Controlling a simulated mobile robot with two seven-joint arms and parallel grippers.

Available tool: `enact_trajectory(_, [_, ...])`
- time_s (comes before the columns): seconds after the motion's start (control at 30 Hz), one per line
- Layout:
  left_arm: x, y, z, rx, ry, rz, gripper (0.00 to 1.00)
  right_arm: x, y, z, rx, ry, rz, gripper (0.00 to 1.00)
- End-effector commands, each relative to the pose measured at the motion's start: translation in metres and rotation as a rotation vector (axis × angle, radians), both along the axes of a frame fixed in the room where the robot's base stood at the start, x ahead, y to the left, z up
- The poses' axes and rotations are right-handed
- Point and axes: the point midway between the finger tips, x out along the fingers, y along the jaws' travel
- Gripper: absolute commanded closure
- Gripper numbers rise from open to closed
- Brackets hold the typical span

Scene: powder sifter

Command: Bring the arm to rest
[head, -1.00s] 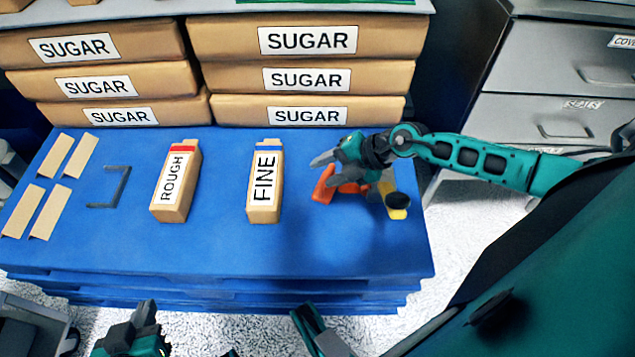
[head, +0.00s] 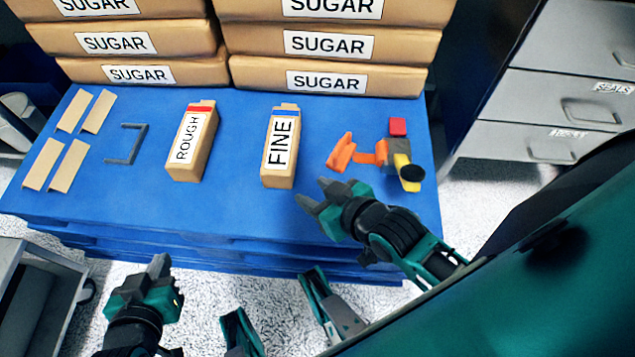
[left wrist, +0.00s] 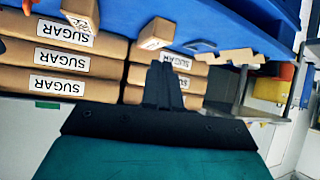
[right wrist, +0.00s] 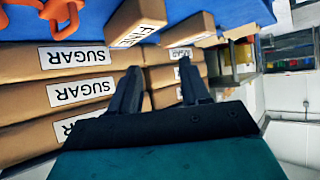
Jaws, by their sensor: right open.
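My right gripper (head: 318,194) is open and empty, over the front edge of the blue pallet (head: 235,215), in front of the FINE box (head: 279,160). Its parted fingers (right wrist: 157,85) also show in the right wrist view. My left gripper (head: 160,268) is low at the front left, off the pallet, with nothing between its fingers. In the left wrist view its fingers (left wrist: 164,82) are close together. An orange, grey and yellow tool (head: 375,155) with a red block on it lies on the pallet, apart from the right gripper.
The ROUGH box (head: 186,150) stands left of the FINE box. A dark bracket (head: 125,145) and several cardboard strips (head: 69,166) lie further left. Stacked SUGAR sacks (head: 335,79) fill the back. Grey drawers (head: 545,142) stand at the right, a grey cart (head: 60,262) at the lower left.

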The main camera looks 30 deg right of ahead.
Motion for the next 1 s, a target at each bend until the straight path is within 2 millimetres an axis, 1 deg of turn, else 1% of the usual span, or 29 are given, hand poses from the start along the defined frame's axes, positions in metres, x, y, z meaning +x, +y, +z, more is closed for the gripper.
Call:
enact_trajectory(0.1, [0.000,0.000,0.000,0.000,-0.001,0.000,1.00,-0.003,0.002,-0.001,0.015,0.018,-0.003,0.53])
enact_trajectory(0.33, [0.001,0.000,0.001,0.001,-0.001,-0.001,1.00,-0.003,0.002,0.000,0.014,0.016,-0.003,0.53])
enact_trajectory(0.43, [0.001,0.001,0.011,0.004,-0.003,-0.002,1.00,-0.003,0.001,0.008,0.012,0.016,-0.004,0.53])
enact_trajectory(0.57, [0.001,0.003,0.037,0.011,-0.010,-0.001,1.00,-0.005,-0.003,0.031,0.005,0.016,-0.010,0.53])
enact_trajectory(0.6, [0.001,0.005,0.047,0.014,-0.014,0.001,1.00,-0.006,-0.005,0.039,0.001,0.018,-0.014,0.53])
enact_trajectory(0.67, [0.001,0.008,0.060,0.020,-0.014,0.004,1.00,-0.007,-0.008,0.053,-0.004,0.018,-0.019,0.53])
enact_trajectory(0.7, [0.001,0.010,0.069,0.024,-0.016,0.009,1.00,-0.008,-0.010,0.061,-0.008,0.017,-0.023,0.53])
enact_trajectory(0.8, [-0.003,0.018,0.087,0.039,-0.013,0.020,1.00,-0.011,-0.015,0.081,-0.016,0.018,-0.030,0.53])
enact_trajectory(0.9, [-0.009,0.025,0.099,0.052,-0.004,0.028,1.00,-0.012,-0.018,0.098,-0.024,0.014,-0.032,0.53])
enact_trajectory(1.0, [-0.013,0.028,0.107,0.058,-0.001,0.032,1.00,-0.013,-0.021,0.108,-0.031,0.008,-0.037,0.53])
